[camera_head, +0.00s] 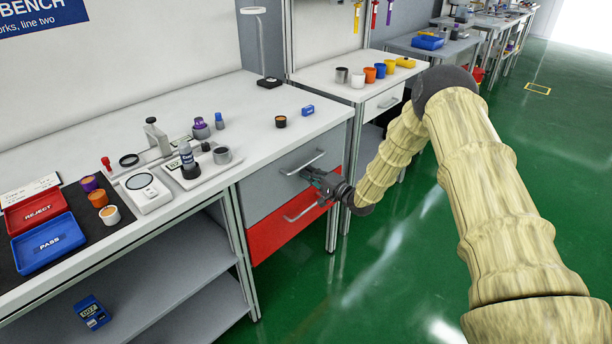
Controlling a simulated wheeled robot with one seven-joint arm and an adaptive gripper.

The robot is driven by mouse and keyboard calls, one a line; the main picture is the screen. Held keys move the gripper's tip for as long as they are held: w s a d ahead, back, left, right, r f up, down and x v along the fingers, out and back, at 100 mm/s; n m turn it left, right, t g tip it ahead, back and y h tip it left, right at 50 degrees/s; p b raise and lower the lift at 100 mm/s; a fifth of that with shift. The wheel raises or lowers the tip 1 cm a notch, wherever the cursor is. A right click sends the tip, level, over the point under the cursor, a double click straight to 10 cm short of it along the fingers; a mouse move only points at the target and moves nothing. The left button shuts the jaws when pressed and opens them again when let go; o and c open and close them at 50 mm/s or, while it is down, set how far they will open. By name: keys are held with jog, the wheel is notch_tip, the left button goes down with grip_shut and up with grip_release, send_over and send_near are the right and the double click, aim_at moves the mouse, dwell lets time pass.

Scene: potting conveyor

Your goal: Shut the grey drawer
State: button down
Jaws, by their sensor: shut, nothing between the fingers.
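The grey drawer (268,188) is under the right end of the white workbench, above a red drawer (272,236). Its front looks about flush with the bench frame; I cannot tell whether a small gap is left. It has a light bar handle (301,163). My gripper (308,173) is shut and empty, at the right part of the grey drawer's front, just below the handle's right end. I cannot tell whether it touches the front. My wrist hides part of the red drawer's right side.
The workbench top (255,92) holds a blue PASS tray (46,243), a red REJECT tray (36,211), a scale (146,190) and small pots. A second bench (340,72) with coloured cups stands behind. The green floor (430,260) right of the drawers is clear.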

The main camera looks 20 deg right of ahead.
jog(key=shift+w+a+r, duration=0.1)
jog(key=shift+w+r, duration=0.05)
jog(key=shift+r, duration=0.1)
jog(key=v, duration=1.4)
jog(key=s+a+f+n+g+h+p, duration=0.25)
jog(key=s+a+f, duration=0.35)
jog(key=s, duration=0.4)
jog(key=s+a+f+n+g+h+p, duration=0.2)
jog(key=s+a+f+g+h+p, duration=0.15)
jog(key=s+f, duration=0.55)
jog(key=s+a+n+g+h+p, duration=0.1)
jog(key=s+n+g+h+p, duration=0.2)
jog(key=s, duration=3.1)
jog(key=r+n+g, duration=0.1)
jog(key=n+g, duration=0.2)
jog(key=g, duration=0.3)
jog(key=shift+n, duration=0.35)
jog(key=shift+a, duration=0.15)
